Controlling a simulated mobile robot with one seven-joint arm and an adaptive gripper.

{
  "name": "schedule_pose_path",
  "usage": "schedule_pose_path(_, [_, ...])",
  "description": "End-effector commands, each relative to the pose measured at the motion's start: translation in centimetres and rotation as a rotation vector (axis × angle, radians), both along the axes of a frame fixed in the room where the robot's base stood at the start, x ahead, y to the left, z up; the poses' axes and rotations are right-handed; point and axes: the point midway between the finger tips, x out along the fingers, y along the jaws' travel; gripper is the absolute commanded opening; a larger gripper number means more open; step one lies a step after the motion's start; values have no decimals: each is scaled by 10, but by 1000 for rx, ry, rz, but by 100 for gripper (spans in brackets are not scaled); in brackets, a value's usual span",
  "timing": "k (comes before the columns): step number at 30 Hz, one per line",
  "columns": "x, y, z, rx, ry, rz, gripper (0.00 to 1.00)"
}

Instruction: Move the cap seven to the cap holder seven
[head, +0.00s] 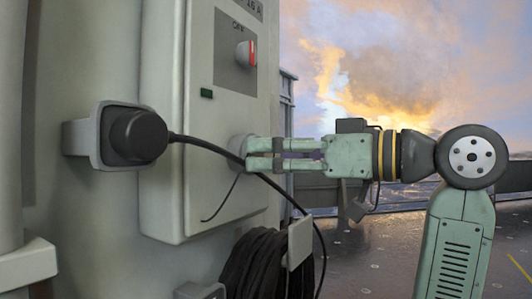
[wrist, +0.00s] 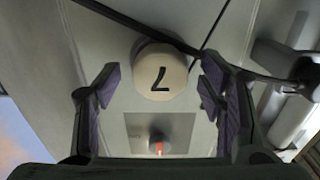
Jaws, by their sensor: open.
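Cap seven is a round, pale disc marked with a black 7 (wrist: 161,72). It sits on the front of the grey electrical box; its grey edge also shows behind my fingertips in the head view (head: 237,144). My gripper (head: 250,154) is open and points at the box. In the wrist view its purple-padded fingers (wrist: 155,82) stand left and right of the cap, with gaps visible on both sides. Whether the tips reach past its face is unclear. I cannot identify cap holder seven in either view.
A black plug (head: 138,136) sits in a grey socket at left. Its cable (head: 205,146) runs close by my fingers to the lower right. A red switch (head: 246,54) is above. Coiled black cable (head: 255,265) hangs below, beside a pale plate (head: 299,242).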

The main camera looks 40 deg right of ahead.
Motion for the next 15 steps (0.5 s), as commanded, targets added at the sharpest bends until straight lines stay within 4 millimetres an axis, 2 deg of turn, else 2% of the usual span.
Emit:
schedule_pose_path(8, [0,0,0,0,0,0,63])
schedule_pose_path(15, [0,0,0,0,0,0,49])
